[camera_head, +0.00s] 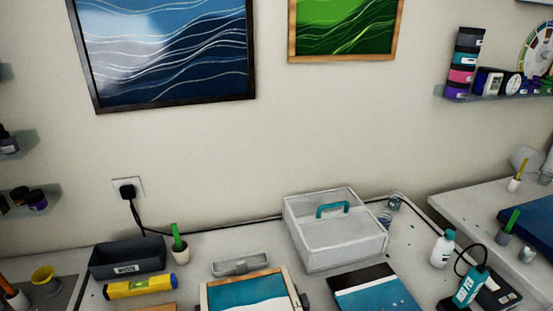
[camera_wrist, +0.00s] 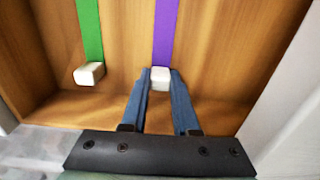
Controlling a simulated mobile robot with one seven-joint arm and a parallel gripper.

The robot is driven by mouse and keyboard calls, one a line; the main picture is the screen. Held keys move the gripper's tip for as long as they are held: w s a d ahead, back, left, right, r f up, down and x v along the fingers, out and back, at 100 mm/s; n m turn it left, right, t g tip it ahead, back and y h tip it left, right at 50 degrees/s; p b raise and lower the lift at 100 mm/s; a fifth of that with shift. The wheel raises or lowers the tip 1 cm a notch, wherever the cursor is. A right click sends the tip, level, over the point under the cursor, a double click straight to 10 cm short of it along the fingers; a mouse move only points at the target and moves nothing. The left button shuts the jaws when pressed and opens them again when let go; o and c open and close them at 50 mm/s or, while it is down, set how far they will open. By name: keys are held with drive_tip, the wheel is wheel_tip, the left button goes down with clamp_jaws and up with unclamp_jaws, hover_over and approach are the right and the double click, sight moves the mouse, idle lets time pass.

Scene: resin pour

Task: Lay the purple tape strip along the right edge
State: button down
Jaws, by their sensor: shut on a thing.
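The purple tape strip (camera_wrist: 165,35) runs down a wooden surface in the wrist view and ends in a small white block (camera_wrist: 160,78). My gripper (camera_wrist: 160,84) has its two blue fingers closed at that block, one on each side. The far end of the strip is out of view. In the head view, a wood-framed panel (camera_head: 245,287) with teal and white areas lies at the table's front, cut off by the picture's bottom. My gripper and the purple strip do not show in the head view.
A green strip (camera_wrist: 90,30) with its own white block (camera_wrist: 89,74) hangs left of the purple one. On the table are a waste bin (camera_head: 127,258), a yellow tube (camera_head: 140,288), a lidded box (camera_head: 335,238), a dark-and-teal panel (camera_head: 374,290) and a white bottle (camera_head: 442,250).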

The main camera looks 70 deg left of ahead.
drive_tip(key=shift+r+p, duration=1.05)
wheel_tip(320, 180, up, 6)
drive_tip(key=p, duration=0.6)
drive_tip(key=shift+p, duration=0.3)
drive_tip(key=shift+w, duration=0.1)
